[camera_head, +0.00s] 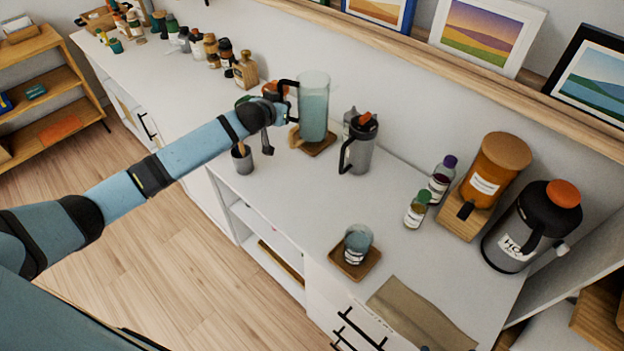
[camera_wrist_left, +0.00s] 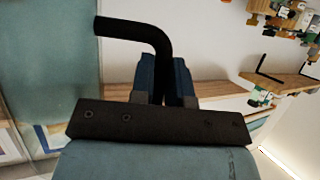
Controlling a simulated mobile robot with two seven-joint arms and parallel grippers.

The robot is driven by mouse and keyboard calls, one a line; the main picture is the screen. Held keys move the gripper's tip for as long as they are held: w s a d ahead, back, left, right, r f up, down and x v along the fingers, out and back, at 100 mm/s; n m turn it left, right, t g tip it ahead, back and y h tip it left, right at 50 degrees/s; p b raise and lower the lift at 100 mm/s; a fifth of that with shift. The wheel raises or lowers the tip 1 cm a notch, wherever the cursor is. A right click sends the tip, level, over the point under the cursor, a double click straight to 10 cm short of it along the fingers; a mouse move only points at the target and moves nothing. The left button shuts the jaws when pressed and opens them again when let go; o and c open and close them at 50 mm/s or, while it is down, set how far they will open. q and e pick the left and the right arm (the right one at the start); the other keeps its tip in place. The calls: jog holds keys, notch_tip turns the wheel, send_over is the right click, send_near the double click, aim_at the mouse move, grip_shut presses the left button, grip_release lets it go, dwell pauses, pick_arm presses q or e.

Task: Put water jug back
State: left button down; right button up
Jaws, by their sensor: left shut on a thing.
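The water jug (camera_head: 314,104) is a tall clear vessel with pale blue water and a black handle. It stands upright at or just over a square wooden coaster (camera_head: 322,149) near the back wall; I cannot tell whether it touches. My left gripper (camera_head: 284,100) is at the handle on the jug's left side. In the left wrist view the black handle (camera_wrist_left: 140,32) runs down between the fingers of my left gripper (camera_wrist_left: 166,75), shut on it. The jug's body (camera_wrist_left: 45,70) fills the left of that view. My right gripper is not in view.
A grey carafe (camera_head: 360,150) stands close right of the jug, and a grey cup (camera_head: 242,160) to its front left. A glass (camera_head: 357,240) sits on another coaster in front. Bottles (camera_head: 440,178), an amber canister (camera_head: 492,172) and a dark dispenser (camera_head: 525,228) stand right.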

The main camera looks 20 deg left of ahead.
pick_arm(q)
jog(key=shift+w+a+r, duration=0.2)
jog(key=shift+a+r, duration=0.05)
jog(key=shift+f, duration=0.25)
jog(key=shift+w+f, duration=0.1)
jog(key=shift+f, duration=9.45)
jog(key=shift+f+b, duration=0.2)
jog(key=shift+b, duration=0.2)
jog(key=c, duration=1.1)
grip_release()
